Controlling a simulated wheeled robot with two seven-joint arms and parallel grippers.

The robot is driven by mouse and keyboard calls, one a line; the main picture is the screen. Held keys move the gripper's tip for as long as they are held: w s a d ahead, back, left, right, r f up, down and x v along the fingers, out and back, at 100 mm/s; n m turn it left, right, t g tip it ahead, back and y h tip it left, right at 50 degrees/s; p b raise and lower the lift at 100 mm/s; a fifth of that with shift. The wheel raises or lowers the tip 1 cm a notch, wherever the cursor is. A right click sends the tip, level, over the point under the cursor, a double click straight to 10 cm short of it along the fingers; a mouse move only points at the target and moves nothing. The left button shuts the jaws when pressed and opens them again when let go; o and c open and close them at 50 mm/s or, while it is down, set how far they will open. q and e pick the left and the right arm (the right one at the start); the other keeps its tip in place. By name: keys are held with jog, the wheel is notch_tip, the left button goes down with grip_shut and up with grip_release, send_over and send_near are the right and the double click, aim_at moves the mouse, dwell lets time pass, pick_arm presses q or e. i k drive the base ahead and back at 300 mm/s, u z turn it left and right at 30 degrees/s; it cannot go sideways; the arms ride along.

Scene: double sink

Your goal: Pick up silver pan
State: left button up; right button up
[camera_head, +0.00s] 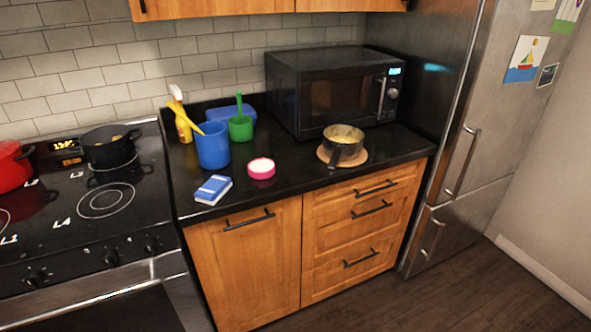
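The silver pan (343,137) is a small pan with a dark handle pointing toward the counter's front edge. It stands upright on a round tan board (359,160) on the black counter, in front of the microwave. Something yellowish shows inside it. Neither of my grippers shows in the head view.
A microwave (331,87) stands behind the pan. To the left are a blue container (212,147), a green cup (240,128), a pink-and-white round tub (261,168) and a blue-and-white box (213,189). A stove holds a black pot (109,147) and red pot (14,167). A fridge (470,130) stands right.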

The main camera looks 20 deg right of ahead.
aim_at(339, 153)
jog(key=u, duration=1)
jog(key=k, duration=0.1)
jog(key=z, duration=1.8)
jog(key=i, duration=0.75)
